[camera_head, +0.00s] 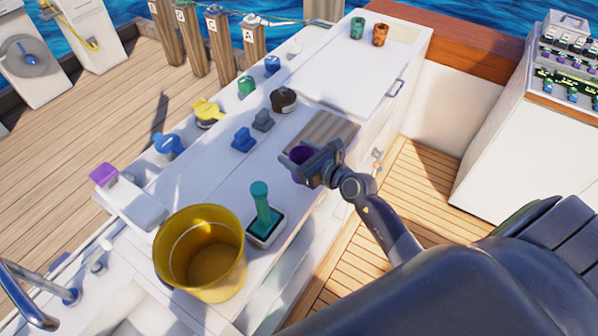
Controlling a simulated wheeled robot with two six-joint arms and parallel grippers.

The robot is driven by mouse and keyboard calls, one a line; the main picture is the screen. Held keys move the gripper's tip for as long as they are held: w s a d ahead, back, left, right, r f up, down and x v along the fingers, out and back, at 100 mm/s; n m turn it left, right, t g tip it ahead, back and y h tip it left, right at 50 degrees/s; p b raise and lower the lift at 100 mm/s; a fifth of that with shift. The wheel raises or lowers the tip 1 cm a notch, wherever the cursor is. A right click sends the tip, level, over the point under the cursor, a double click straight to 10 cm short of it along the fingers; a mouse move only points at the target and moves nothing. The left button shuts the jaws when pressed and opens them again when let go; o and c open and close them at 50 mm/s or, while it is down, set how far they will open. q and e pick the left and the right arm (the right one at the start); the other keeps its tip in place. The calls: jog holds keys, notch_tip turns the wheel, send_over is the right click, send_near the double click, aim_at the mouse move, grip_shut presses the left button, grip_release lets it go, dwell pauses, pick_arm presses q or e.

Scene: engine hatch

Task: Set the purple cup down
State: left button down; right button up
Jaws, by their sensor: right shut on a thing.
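The purple cup (299,155) is between the fingers of my right gripper (303,165), partly hidden by them. My right gripper is shut on it, at the near-left edge of a brown wooden board (322,131) set in the white counter (285,181). I cannot tell whether the cup touches the counter. A green patterned cup (357,28) and an orange patterned cup (380,36) stand upright on the white hatch lid at the far end. My left gripper is not in view.
A yellow bucket (226,275) and a teal-handled lever (261,205) stand on the near counter. Blue, green, yellow and dark fittings line the counter's left side. The white lid (335,75) is mostly clear. A control console (570,70) stands at right.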

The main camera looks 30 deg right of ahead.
jog(key=shift+f, duration=0.55)
jog(key=shift+f+b, duration=0.95)
jog(key=shift+f, duration=0.8)
jog(key=shift+f, duration=0.2)
jog(key=o, duration=1)
